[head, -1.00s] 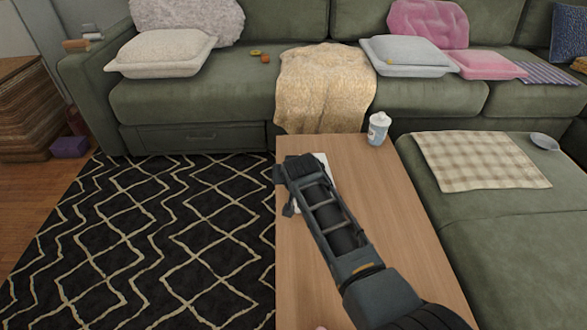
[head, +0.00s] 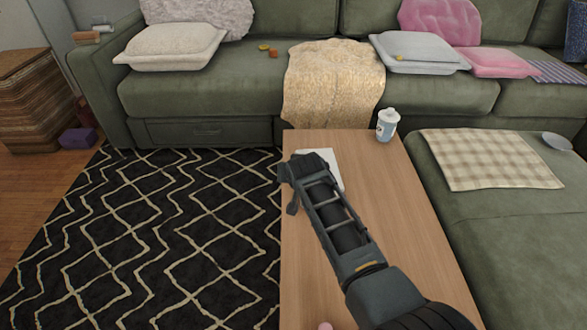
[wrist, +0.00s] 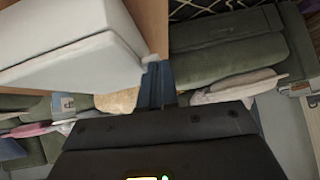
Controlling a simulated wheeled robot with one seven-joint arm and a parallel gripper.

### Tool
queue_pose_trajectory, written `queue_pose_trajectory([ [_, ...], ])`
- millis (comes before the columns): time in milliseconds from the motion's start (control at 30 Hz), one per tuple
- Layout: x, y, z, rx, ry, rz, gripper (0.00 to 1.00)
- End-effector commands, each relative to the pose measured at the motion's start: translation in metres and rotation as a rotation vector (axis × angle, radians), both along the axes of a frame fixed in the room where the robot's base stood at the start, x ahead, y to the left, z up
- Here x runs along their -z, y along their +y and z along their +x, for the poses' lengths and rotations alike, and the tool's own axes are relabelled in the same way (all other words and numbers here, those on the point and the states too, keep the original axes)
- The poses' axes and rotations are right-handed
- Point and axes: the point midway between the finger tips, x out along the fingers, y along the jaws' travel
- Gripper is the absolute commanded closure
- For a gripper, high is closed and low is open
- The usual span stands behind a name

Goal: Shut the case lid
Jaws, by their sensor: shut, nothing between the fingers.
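The white case (head: 332,168) lies on the far part of the wooden coffee table, partly hidden behind my arm in the head view. In the wrist view the case (wrist: 75,48) is large and close at the upper left, with pale, smooth faces and a straight edge between them. I cannot tell how far its lid is open. My gripper (head: 291,188) is at the left edge of the table, beside the case. In the wrist view the dark fingers (wrist: 157,85) are together and empty, close to the case's corner; I cannot tell whether they touch it.
The wooden table (head: 390,220) is mostly clear. A white and blue cup (head: 387,126) stands at its far right corner. The green sofa (head: 210,95) lies beyond and to the right. A black patterned rug (head: 170,230) covers the floor at left.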

Motion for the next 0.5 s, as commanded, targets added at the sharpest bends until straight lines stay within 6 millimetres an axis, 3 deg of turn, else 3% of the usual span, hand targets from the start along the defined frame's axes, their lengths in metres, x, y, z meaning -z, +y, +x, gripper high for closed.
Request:
queue_pose_trajectory([
  [300, -0.046, -0.008, 0.004, 0.003, -0.003, 0.000, 1.00],
  [500, -0.064, -0.009, -0.019, 0.001, -0.003, 0.001, 1.00],
])
